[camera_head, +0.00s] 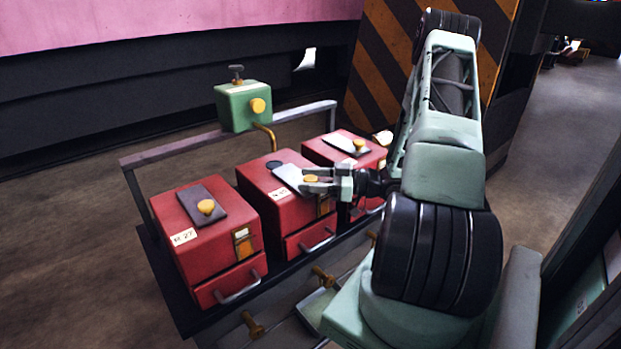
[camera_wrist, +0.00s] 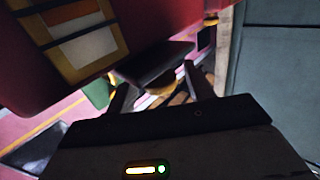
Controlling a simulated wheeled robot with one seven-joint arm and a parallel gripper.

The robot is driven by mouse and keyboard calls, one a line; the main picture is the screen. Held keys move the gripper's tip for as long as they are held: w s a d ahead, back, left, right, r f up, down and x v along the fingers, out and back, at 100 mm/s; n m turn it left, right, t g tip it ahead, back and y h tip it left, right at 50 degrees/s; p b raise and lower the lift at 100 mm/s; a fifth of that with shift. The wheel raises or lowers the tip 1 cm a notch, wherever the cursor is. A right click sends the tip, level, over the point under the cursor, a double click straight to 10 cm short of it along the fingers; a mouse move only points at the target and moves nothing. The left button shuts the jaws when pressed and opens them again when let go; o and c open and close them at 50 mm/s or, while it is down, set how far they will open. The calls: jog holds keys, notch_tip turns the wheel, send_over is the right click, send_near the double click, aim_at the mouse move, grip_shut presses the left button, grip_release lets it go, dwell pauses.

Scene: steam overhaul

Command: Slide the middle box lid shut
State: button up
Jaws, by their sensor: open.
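The middle box (camera_head: 278,204) is red, with a drawer at its front. Its flat lid (camera_head: 287,175) lies on top, with a dark round patch, seemingly an opening, uncovered beside the lid's far left end. A yellow knob stands on the lid. My gripper (camera_head: 308,181) is at the lid's right part, its fingers open around or beside the knob. In the wrist view, the knob (camera_wrist: 160,88) shows between the two open fingers, under the dark lid plate (camera_wrist: 155,64). Contact with the knob cannot be told.
A left red box (camera_head: 190,235) and a right red box (camera_head: 340,145) flank the middle one, each with a knobbed lid. A green box with a yellow knob (camera_head: 257,106) stands behind on the rail (camera_head: 180,148). A striped panel (camera_head: 385,60) rises behind my arm.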

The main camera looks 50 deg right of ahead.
aim_at(294, 176)
jog(key=shift+w+a, duration=0.1)
grip_shut()
jog(key=w, duration=0.2)
jog(key=w+d, duration=0.1)
jog(key=w, duration=0.3)
jog(key=shift+w+d, duration=0.25)
jog(key=shift+d, duration=0.05)
jog(key=shift+w+d, duration=0.1)
grip_release()
jog(key=shift+w, duration=0.1)
